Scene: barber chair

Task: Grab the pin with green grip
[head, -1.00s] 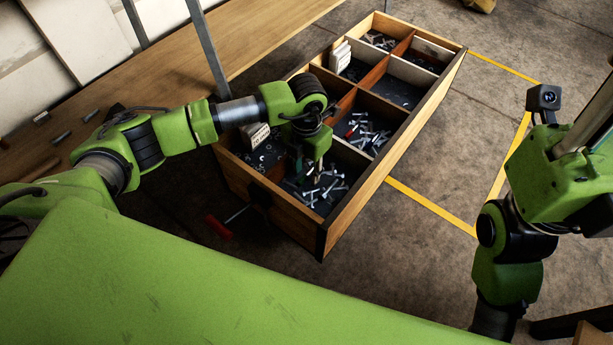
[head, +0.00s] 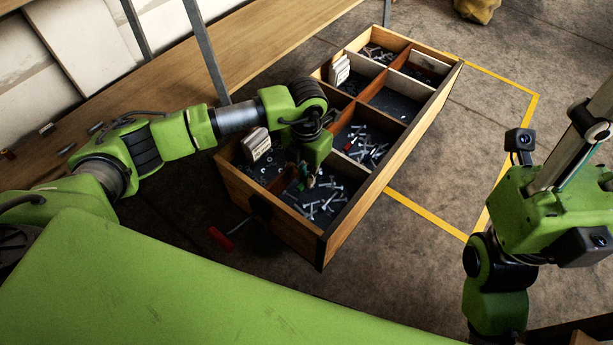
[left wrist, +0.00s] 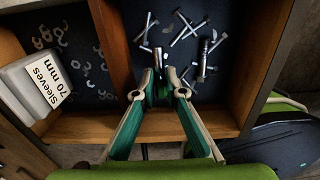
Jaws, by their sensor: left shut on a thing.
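My left gripper (head: 307,182) is low over the near compartment of the wooden box, among loose bolts. In the left wrist view its fingertips (left wrist: 158,80) are close together around a small upright metal piece, which I take to be the pin (left wrist: 158,58). Only its shiny upper part shows; the rest is hidden between the fingers, and I cannot make out a green grip. Several bolts (left wrist: 188,28) lie just beyond the tips. My right gripper (head: 582,140) is raised at the right edge; its fingertips are not clear.
The wooden box (head: 350,215) has several divided compartments with fasteners. A red-handled tool (head: 221,239) lies on the floor beside the box. A wooden bench (head: 260,40) runs behind.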

